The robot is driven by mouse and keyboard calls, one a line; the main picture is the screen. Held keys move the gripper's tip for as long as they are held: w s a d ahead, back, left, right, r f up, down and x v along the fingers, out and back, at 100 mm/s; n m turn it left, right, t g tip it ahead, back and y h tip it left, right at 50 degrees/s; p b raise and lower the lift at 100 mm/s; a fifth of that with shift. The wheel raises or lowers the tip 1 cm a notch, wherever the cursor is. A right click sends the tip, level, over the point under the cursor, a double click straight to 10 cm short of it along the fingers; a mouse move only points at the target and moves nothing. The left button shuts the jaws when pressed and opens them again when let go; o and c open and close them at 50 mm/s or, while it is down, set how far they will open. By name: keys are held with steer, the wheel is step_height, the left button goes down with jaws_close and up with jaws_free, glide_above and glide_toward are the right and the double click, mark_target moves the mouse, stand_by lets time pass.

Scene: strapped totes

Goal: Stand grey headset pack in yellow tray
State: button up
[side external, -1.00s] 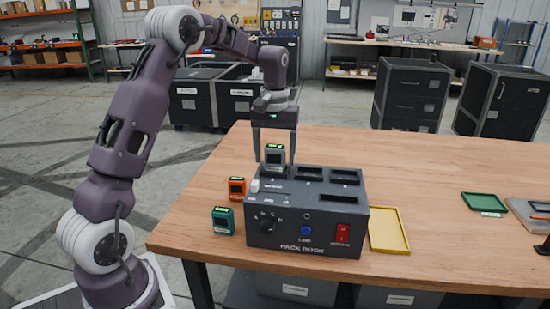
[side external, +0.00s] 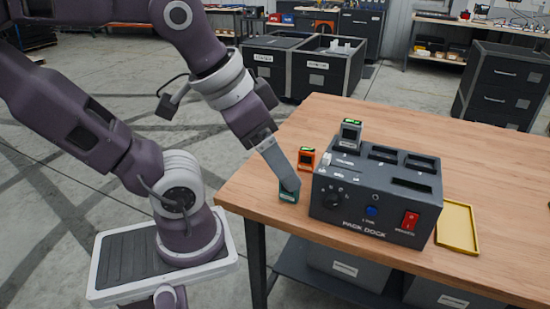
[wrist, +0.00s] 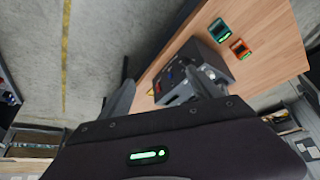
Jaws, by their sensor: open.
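The grey headset pack (side external: 350,134), with a lit green top, stands upright in the far-left slot of the dark pack dock (side external: 365,222). The yellow tray (side external: 457,228) lies flat and empty to the right of the dock. My gripper (side external: 289,192) points downward left of the dock, apart from the grey pack, and hides part of the teal pack (side external: 287,197) in the side view. In the wrist view the jaws (wrist: 160,78) are spread with nothing held between them. The teal pack (wrist: 219,30) shows well away from the fingers there.
An orange pack (side external: 306,158) stands on the wooden table left of the dock, close behind the teal one. The dock has several other openings, a knob, a blue button and a red switch. The table (side external: 300,122) behind the dock is clear.

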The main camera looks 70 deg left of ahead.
steer(key=shift+s+d+f, duration=0.1)
steer(key=shift+s+f, duration=0.15)
steer(key=shift+s, duration=0.05)
